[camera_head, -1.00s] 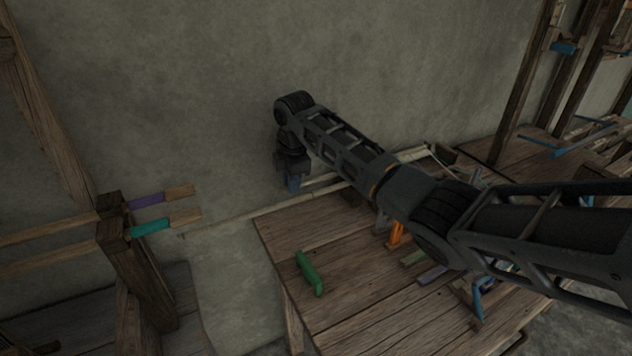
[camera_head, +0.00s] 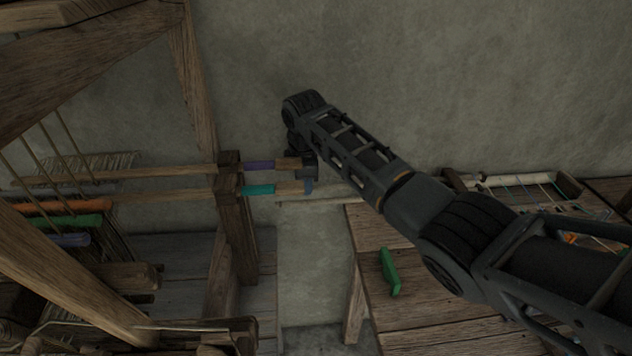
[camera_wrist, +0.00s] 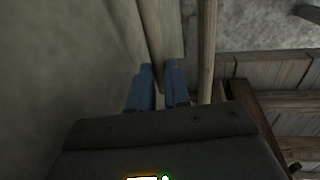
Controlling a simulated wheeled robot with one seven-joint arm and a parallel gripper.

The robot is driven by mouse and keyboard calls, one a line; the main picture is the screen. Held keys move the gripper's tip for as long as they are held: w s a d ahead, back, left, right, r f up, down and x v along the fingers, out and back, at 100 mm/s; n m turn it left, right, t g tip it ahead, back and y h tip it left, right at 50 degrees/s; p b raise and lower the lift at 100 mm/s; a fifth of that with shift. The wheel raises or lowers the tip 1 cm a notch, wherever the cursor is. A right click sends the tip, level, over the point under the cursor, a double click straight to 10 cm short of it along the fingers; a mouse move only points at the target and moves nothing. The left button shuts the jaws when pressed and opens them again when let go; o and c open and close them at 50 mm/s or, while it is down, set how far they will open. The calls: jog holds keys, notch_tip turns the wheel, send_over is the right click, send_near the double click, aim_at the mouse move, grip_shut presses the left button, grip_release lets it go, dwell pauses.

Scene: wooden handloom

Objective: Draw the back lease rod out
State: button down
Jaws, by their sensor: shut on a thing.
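Two lease rods stick out sideways through a dark wooden post at the loom's side. The back lease rod (camera_head: 258,166) has a purple band near its bare wooden end. The front lease rod (camera_head: 258,189) has a teal band and lies nearer to me.
The wooden post (camera_head: 236,225) carries both rods. The wall is close behind. A gap separates loom and bench.

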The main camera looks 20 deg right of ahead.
jog(key=c, duration=1.1)
grip_release()
